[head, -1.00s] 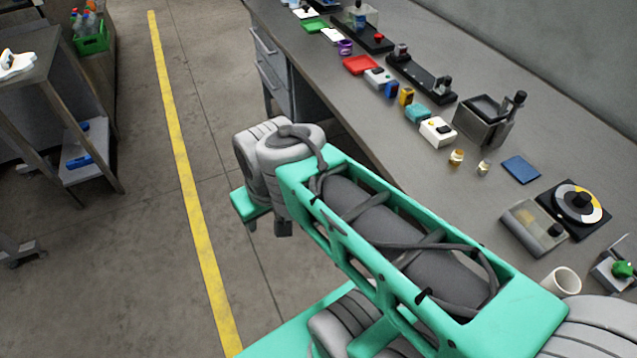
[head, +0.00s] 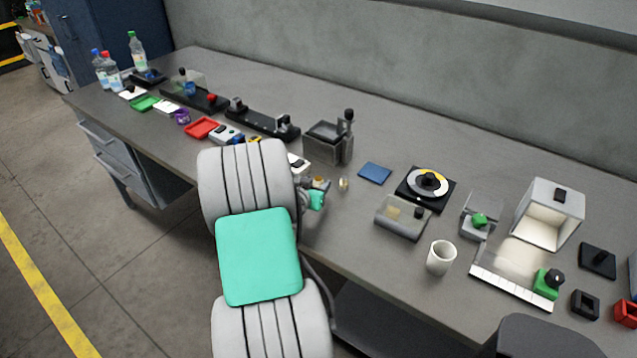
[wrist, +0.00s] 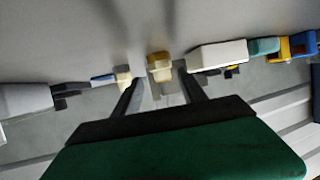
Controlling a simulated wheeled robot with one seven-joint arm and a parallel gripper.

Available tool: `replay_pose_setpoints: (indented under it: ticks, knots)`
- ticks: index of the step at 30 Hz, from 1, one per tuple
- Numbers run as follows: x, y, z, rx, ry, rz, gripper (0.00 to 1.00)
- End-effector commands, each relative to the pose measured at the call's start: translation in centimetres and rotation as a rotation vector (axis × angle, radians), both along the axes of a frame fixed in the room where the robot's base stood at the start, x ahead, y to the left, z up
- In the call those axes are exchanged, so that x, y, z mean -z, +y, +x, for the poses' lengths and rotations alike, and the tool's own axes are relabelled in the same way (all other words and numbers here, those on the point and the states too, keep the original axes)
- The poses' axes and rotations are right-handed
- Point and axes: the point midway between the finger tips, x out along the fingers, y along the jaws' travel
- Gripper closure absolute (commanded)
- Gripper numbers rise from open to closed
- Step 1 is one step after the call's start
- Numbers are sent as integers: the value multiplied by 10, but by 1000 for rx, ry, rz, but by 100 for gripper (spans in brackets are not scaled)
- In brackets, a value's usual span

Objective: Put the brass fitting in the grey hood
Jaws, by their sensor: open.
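The brass fitting (head: 319,183) is a small yellowish piece on the bench, partly hidden by my arm in the head view. In the wrist view the brass fitting (wrist: 160,67) shows between and just beyond the fingertips. My gripper (wrist: 158,82) is open with one finger on each side of that line; I cannot tell whether either touches it. In the head view my gripper is mostly hidden behind my arm. The grey hood (head: 561,196) is a box with an open, pale-lit front, at the right of the bench.
A paler small fitting (head: 343,184) stands close beside the brass one, also in the wrist view (wrist: 122,78). A white box (wrist: 218,54) is on the other side. A blue pad (head: 375,173), a dial (head: 428,183), a white cup (head: 441,257) and a ruler strip (head: 510,289) lie toward the hood.

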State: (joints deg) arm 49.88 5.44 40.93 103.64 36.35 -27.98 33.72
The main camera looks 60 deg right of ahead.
Motion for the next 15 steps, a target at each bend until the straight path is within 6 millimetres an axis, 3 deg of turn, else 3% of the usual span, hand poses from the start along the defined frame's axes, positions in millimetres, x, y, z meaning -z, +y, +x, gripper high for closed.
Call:
replay_pose_setpoints:
  ticks: [6, 13, 15]
  knots:
    - [12, -29, 4, 0, 0, 1, 51]
    - [14, -31, 5, -2, -1, 1, 51]
    - [14, -31, 6, -2, -1, 1, 56]
